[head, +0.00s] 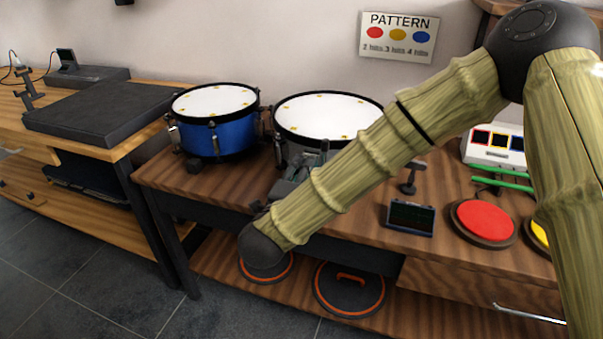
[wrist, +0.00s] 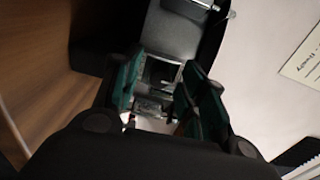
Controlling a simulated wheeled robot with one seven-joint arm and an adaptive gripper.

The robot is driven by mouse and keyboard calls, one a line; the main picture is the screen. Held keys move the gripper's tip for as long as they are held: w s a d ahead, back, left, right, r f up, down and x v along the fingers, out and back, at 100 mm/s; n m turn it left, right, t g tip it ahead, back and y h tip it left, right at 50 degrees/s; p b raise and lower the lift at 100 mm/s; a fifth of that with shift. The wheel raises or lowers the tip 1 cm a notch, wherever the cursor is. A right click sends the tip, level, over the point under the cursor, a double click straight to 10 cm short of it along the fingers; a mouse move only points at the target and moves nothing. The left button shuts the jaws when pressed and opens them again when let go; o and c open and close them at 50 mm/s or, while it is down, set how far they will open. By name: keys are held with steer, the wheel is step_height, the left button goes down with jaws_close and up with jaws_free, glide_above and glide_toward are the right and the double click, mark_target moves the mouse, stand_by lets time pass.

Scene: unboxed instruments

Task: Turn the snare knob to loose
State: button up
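The wide drum (head: 329,108) has a white head, a black hoop and a grey shell, and stands on the wooden table behind my arm. My gripper (head: 318,158) is at the front of its shell, partly hidden by my forearm. In the wrist view my gripper (wrist: 160,95) has its two green-padded fingers apart. A grey metal fitting with a dark square part (wrist: 160,73) on the drum shows in the gap between them. I cannot tell whether the fingers touch it. No knob pointer or loose marking is readable.
A blue drum (head: 214,120) stands close on the left. To the right are a small dark display (head: 410,217), a red pad (head: 484,220), green sticks (head: 502,178) and a white panel (head: 495,147). A pattern sign (head: 399,36) hangs on the wall.

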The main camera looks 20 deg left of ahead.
steer(key=s, duration=1.2)
steer(key=shift+a, duration=0.15)
stand_by(0.5)
